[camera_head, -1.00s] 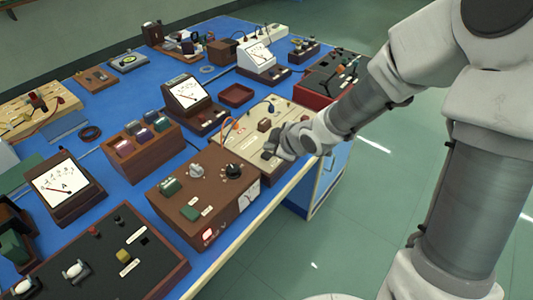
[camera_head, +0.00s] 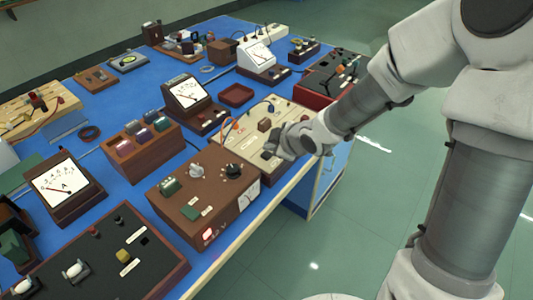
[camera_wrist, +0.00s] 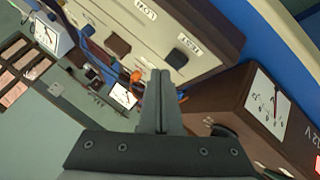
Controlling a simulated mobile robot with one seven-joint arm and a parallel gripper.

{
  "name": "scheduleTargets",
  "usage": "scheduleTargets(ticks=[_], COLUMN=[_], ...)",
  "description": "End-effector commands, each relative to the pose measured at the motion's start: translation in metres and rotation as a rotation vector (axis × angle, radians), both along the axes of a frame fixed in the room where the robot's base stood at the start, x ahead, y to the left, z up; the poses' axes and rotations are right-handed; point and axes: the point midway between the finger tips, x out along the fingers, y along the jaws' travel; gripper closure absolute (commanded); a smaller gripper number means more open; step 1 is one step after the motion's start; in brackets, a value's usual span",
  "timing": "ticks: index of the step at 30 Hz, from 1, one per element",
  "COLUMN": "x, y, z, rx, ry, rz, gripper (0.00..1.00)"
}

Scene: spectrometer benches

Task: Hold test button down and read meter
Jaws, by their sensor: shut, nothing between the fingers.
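The cream panel (camera_head: 240,140) lies near the bench's front edge. In the wrist view the same panel (camera_wrist: 215,55) has a dark square button (camera_wrist: 177,58) beside a TEST label (camera_wrist: 188,46). My gripper (camera_wrist: 160,73) is shut and empty, its fingertips just beside that button in the picture. I cannot tell whether they touch or press it. In the head view my gripper (camera_head: 270,154) is over the panel and hides the button area. A sloped meter (camera_head: 187,93) stands behind the panel. Its needle is too small to read exactly.
A brown power box (camera_head: 185,178) with knobs stands left of the panel; its front dial (camera_wrist: 267,103) shows in the wrist view. An orange lead (camera_head: 232,127) rises from the panel. Another meter (camera_head: 260,55) stands farther back, and an ammeter (camera_head: 64,185) at left.

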Motion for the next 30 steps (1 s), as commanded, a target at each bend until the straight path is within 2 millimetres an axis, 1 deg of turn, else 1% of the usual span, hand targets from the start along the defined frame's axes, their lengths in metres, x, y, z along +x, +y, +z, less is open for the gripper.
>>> scheduleTargets(ticks=[6,17,30], x=[0.000,0.000,0.000], y=[0.001,0.000,0.000], z=[-0.009,-0.008,-0.013], rx=[0.000,0.000,0.000], ry=[0.000,0.000,0.000], rz=[0.002,0.000,0.000], gripper=[1.00,1.00,1.00])
